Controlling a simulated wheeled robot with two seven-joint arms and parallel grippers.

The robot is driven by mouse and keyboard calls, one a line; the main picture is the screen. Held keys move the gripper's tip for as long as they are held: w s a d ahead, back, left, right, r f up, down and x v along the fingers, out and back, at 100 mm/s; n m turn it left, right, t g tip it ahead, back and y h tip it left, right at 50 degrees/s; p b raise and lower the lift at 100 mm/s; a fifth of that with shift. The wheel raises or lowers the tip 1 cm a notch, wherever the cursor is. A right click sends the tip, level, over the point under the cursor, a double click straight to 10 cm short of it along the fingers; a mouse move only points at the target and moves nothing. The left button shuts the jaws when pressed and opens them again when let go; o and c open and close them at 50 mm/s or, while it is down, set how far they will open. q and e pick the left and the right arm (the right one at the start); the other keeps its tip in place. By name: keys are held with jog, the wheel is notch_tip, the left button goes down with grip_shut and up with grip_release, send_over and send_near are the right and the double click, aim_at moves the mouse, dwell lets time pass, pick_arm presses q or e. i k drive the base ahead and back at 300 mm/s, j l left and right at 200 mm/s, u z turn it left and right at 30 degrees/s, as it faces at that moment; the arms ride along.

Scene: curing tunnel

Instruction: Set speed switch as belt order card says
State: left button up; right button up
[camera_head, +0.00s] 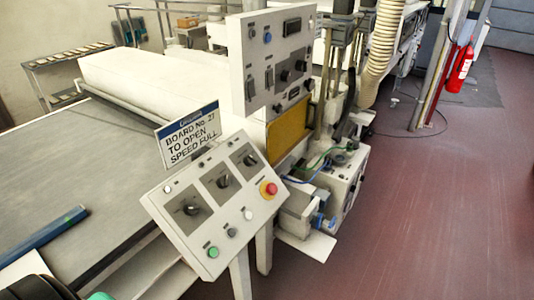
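The belt order card (188,136) stands upright behind the sloped control panel (175,238). It has a blue top strip and reads "BOARD No. 27", last digit unsure, "TO OPEN", "SPEED FULL". The panel has three dark rotary switches in a slanting row: the lower left switch (192,209), the middle switch (223,181) and the upper right switch (250,160). Their labels and exact settings are too small to read, so I cannot tell which is the speed switch.
A red stop button (268,189) and a green button (213,252) sit on the same panel. A taller upright control box (251,72) stands behind it. The wide grey belt (60,150) carries a blue bar (45,232). Red floor (430,220) at right is clear.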

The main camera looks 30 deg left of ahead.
aim_at(191, 209)
jog(key=u, duration=1.15)
